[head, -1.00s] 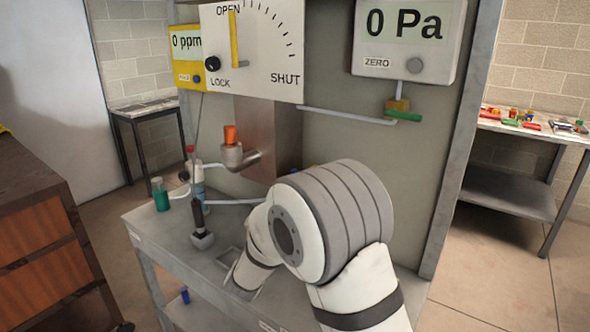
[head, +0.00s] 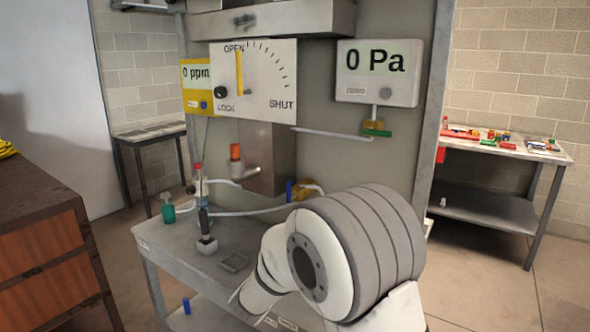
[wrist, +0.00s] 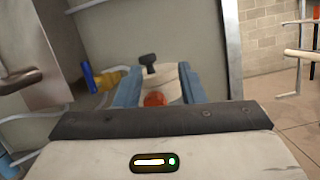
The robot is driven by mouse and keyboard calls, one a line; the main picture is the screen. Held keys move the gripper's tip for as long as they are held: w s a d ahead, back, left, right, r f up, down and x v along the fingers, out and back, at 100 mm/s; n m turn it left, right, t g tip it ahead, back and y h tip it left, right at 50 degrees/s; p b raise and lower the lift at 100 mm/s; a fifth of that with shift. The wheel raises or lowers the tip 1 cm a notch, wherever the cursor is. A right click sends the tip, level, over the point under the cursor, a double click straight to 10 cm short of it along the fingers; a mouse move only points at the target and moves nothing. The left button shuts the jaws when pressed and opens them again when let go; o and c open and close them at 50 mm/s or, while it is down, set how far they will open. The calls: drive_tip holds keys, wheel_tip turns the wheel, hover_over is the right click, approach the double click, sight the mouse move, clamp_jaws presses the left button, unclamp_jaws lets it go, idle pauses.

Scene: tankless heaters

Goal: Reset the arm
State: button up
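My arm fills the lower right of the head view, in front of the bench and panel; my gripper is hidden there. In the wrist view my gripper (wrist: 157,88) has its two blue fingers standing apart. A pale shape with a round orange-red spot (wrist: 155,99) shows between them, and a dark knob (wrist: 149,61) stands just beyond. I cannot tell whether the fingers touch any of these. A yellow valve with a blue handle (wrist: 97,80) is left of the fingers; it also shows in the head view (head: 305,190).
The panel carries an OPEN–SHUT dial (head: 262,80) and a 0 Pa gauge (head: 378,72). A black-handled tool (head: 206,235) and a green bottle (head: 168,208) stand on the bench (head: 160,250). A wooden cabinet (head: 45,250) is at left; a side table (head: 490,210) is at right.

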drive_tip(key=s+d+f+m+g+p, duration=0.1)
drive_tip(key=s+d+m+g+p, duration=0.2)
drive_tip(key=s+d+m+g, duration=1.4)
drive_tip(key=s+a+m+t+y+p, duration=0.2)
drive_tip(key=s+a+m+y, duration=0.3)
drive_tip(key=s+m+y, duration=0.5)
drive_tip(key=shift+s+f+y+p, duration=0.45)
drive_tip(key=shift+s+y+p, duration=0.25)
drive_tip(key=shift+s+y, duration=0.4)
drive_tip(key=shift+a, duration=0.1)
